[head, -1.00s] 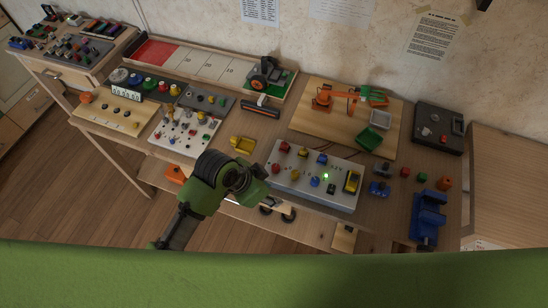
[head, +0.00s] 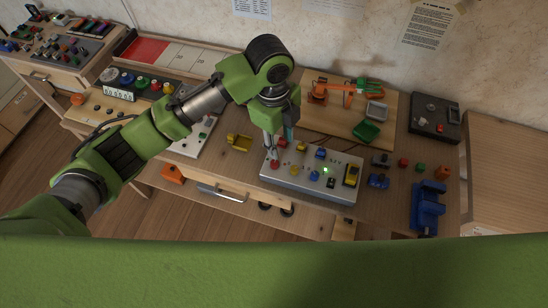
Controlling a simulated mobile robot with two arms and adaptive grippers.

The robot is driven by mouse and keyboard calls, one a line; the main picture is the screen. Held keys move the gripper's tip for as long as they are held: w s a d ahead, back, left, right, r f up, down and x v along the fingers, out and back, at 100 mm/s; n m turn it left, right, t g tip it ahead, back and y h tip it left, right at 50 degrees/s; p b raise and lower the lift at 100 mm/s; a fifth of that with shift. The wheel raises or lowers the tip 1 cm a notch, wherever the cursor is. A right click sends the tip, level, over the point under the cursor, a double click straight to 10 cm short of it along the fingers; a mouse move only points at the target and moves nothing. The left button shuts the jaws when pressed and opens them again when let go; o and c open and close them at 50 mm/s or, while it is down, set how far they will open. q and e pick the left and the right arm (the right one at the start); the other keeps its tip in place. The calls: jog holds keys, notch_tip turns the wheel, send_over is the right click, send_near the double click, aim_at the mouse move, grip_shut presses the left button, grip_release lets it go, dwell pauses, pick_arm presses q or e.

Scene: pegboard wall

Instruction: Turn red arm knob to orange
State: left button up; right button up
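The grey control panel (head: 310,189) lies on the bench with red, yellow and blue knobs and a lit green spot. One red knob (head: 275,164) is at its left end, and another red knob (head: 283,143) is just behind it, partly covered by my gripper. My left gripper (head: 280,148) points down over this left end. Its fingers look apart, close to the red knobs; I cannot tell whether they touch one. The small orange toy arm (head: 348,90) stands on a wooden board behind the panel. My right gripper is not in view.
A green tray (head: 366,130) and a grey tray (head: 376,110) sit on the wooden board. A yellow part (head: 239,142) lies left of the panel. A blue vise (head: 428,207) and small coloured blocks are at the right. My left arm covers part of the left bench.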

aim_at(275, 163)
pick_arm(q)
jog(key=shift+m+y, duration=0.4)
jog(key=shift+m, duration=0.2)
jog(key=f, duration=0.4)
jog(key=a+f+p, duration=0.1)
jog(key=f, duration=0.3)
jog(key=w+f+p, duration=0.1)
jog(key=f, duration=0.3)
jog(key=shift+w+a, duration=0.1)
jog(key=shift+a, duration=0.1)
grip_shut()
